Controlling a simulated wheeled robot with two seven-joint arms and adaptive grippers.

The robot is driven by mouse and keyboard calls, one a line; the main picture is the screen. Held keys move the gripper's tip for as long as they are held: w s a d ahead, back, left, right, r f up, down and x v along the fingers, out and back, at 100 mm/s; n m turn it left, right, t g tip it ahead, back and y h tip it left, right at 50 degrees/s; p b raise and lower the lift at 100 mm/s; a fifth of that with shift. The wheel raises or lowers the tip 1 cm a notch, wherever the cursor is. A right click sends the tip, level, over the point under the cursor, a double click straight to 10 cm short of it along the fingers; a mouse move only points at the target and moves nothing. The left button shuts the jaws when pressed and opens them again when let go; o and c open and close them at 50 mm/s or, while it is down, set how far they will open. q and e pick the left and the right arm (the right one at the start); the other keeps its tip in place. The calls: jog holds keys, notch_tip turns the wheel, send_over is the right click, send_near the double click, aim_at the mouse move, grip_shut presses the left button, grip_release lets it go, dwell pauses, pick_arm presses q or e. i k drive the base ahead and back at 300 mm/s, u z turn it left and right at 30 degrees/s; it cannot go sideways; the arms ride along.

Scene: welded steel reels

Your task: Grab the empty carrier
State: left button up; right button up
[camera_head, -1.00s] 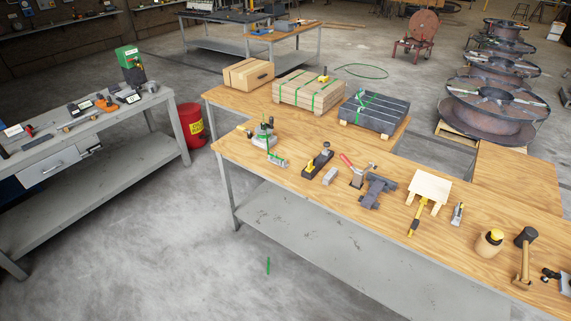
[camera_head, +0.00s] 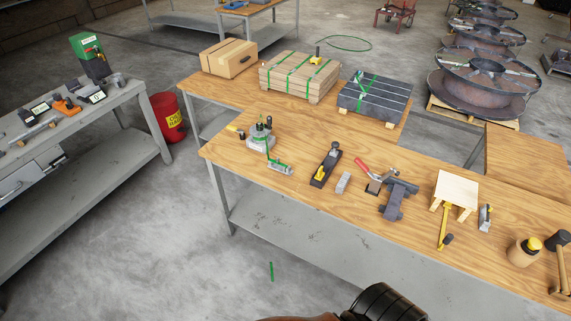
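Several large dark steel reels (camera_head: 482,82) stand in a row on the floor at the back right. The nearest lies flat on a wooden pallet (camera_head: 462,112), and its upper flange has open spokes. A red wheeled metal frame (camera_head: 396,12) stands at the top edge and is partly cut off. I cannot tell which of these is the empty carrier. Neither gripper shows. A black rounded part and a brown part at the bottom edge seem to belong to my own arm.
The wooden bench (camera_head: 330,210) in front carries several tools, a small wooden stool (camera_head: 456,190) and a mallet. Behind it are a cardboard box (camera_head: 229,58), strapped boards (camera_head: 300,76) and a dark strapped stack (camera_head: 375,95). A red bin (camera_head: 168,117) stands left.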

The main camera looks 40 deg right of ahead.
aim_at(319, 176)
jog(key=z, duration=0.05)
jog(key=i, duration=0.85)
jog(key=z, duration=0.9)
jog(key=i, duration=0.75)
jog(key=z, duration=0.85)
